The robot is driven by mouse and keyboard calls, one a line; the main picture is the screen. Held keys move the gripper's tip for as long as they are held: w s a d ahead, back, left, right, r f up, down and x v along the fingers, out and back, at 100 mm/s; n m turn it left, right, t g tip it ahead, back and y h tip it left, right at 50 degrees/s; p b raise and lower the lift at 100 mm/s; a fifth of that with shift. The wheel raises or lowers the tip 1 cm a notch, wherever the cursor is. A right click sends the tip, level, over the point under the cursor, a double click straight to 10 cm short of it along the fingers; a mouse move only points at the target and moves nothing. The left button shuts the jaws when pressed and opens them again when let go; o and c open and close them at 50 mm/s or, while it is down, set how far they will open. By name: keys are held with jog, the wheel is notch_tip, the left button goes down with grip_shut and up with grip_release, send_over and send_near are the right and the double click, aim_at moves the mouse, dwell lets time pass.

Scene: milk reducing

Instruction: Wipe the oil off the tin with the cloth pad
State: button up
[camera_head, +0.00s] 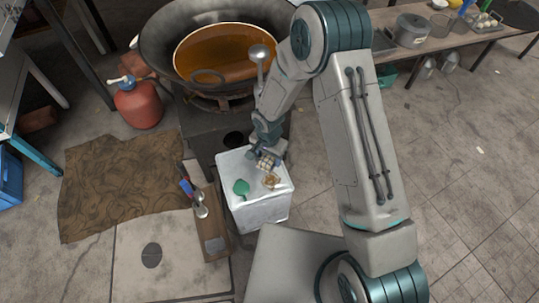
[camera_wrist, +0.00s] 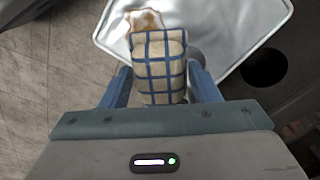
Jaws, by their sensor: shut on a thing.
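The tin (camera_head: 258,213) is a silvery box with a flat, shiny top, standing in front of the stove. A brown oil patch (camera_head: 271,181) lies on its top, right of the middle; in the wrist view the patch (camera_wrist: 146,19) shows just beyond the pad's far end. The cloth pad (camera_wrist: 160,68) is cream with a blue check and shows small in the head view (camera_head: 265,162). My gripper (camera_wrist: 160,85) is shut on the pad, one blue finger on each side. The pad is over the tin's top, beside the patch; I cannot tell whether it touches the tin.
A green leaf-shaped thing (camera_head: 241,187) lies on the tin's top, left of the patch. A large wok of brown liquid (camera_head: 225,60) stands behind. A box with tools (camera_head: 211,225) is left of the tin, and a red can (camera_head: 138,106) is further left.

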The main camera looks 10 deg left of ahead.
jog(key=shift+a+f+b, duration=0.1)
jog(key=shift+f+b, duration=1.65)
jog(key=shift+f, duration=1.2)
jog(key=shift+s+d+f+b, duration=0.1)
jog(key=shift+s+d+b, duration=0.5)
jog(key=shift+s, duration=0.5)
jog(key=shift+s+d+b, duration=0.4)
jog(key=shift+s+d, duration=0.4)
jog(key=shift+s, duration=0.35)
jog(key=shift+s+d+f+b, duration=0.1)
jog(key=shift+s+d+b, duration=0.5)
jog(key=shift+s, duration=0.5)
jog(key=shift+d, duration=0.1)
